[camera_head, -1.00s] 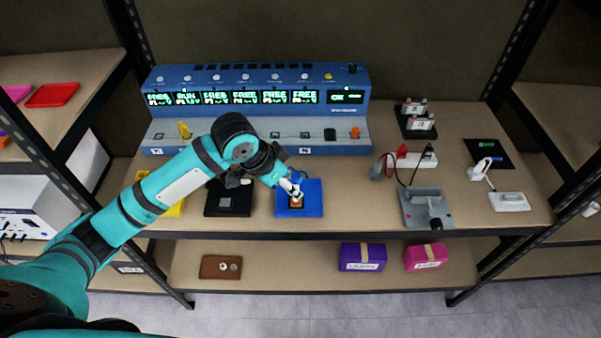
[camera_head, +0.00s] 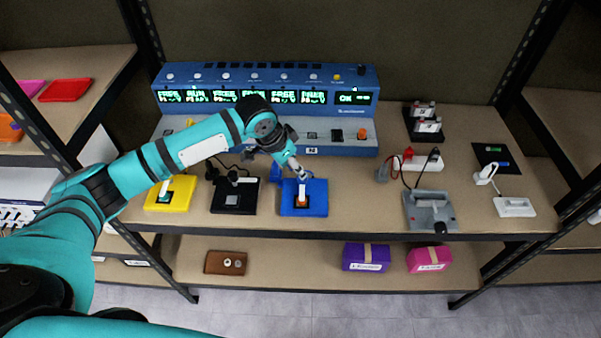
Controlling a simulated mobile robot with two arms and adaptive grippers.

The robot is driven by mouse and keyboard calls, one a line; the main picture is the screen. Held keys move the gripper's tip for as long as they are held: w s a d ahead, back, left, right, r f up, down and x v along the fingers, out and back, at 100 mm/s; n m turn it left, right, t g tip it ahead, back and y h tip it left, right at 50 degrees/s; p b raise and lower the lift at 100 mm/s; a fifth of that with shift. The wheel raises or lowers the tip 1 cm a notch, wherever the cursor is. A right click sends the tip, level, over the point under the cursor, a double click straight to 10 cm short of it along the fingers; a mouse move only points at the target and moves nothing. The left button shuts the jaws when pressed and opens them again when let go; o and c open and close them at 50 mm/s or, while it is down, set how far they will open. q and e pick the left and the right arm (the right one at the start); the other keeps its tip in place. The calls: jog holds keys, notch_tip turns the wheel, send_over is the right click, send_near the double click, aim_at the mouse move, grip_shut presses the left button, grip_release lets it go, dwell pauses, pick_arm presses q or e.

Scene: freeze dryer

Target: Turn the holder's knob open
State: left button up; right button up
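A blue block holder (camera_head: 318,207) stands on the shelf, with a small white and orange upright piece (camera_head: 302,197) in its dark centre. My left gripper (camera_head: 303,177) is just above this piece; the fingers are too small to tell whether they touch it or are open or shut. A grey holder (camera_head: 420,207) stands to the right, with a round black knob (camera_head: 440,226) at its front edge. Which knob the task means is not clear from this view. My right gripper is not in view.
A black block (camera_head: 222,202) and a yellow block (camera_head: 183,197) stand left of the blue one. The blue freeze dryer panel (camera_head: 350,142) is behind. A red and white power strip (camera_head: 415,162) with cables lies near the grey holder. Bare shelf (camera_head: 358,205) separates the blue and grey holders.

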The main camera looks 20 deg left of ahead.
aim_at(302, 186)
pick_arm(q)
jog(key=x, duration=0.6)
jog(key=shift+c, duration=0.4)
grip_shut()
jog(key=shift+d, duration=0.1)
